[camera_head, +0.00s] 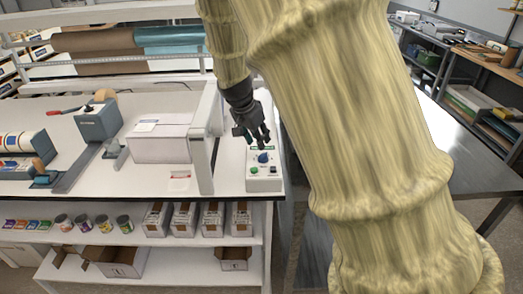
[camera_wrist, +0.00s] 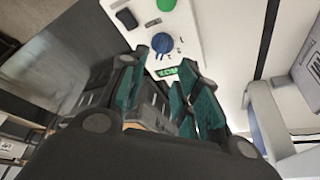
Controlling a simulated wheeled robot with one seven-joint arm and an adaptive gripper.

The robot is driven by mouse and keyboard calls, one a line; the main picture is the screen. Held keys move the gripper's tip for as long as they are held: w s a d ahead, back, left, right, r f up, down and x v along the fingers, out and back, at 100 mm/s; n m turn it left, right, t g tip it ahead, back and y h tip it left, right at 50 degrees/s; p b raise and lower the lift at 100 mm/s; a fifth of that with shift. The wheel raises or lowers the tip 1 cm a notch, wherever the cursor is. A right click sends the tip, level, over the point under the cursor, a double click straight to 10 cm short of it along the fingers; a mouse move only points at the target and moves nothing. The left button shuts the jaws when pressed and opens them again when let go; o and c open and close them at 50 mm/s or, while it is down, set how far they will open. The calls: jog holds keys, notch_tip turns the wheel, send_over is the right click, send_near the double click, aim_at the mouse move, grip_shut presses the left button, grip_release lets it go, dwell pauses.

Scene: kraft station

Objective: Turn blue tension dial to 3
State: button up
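The blue tension dial (camera_head: 263,157) sits on top of a white control box (camera_head: 264,184) at the right end of the white bench. In the wrist view the blue dial (camera_wrist: 162,43) lies just beyond my fingertips, with tick marks around it. My gripper (camera_head: 258,140) is above and behind the dial, pointing down, and appears apart from it. In the wrist view my gripper (camera_wrist: 163,78) has its teal-padded fingers spread, with nothing between them. I cannot read which number the dial points to.
The box also carries a green button (camera_head: 254,170) and a black switch (camera_head: 273,169). A grey table (camera_head: 465,165) is at the right.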

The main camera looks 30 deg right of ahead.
aim_at(264, 154)
jog(key=shift+p+x, duration=1)
jog(key=shift+x, duration=2.85)
jog(key=shift+c, duration=0.2)
jog(key=shift+a, duration=0.1)
grip_shut()
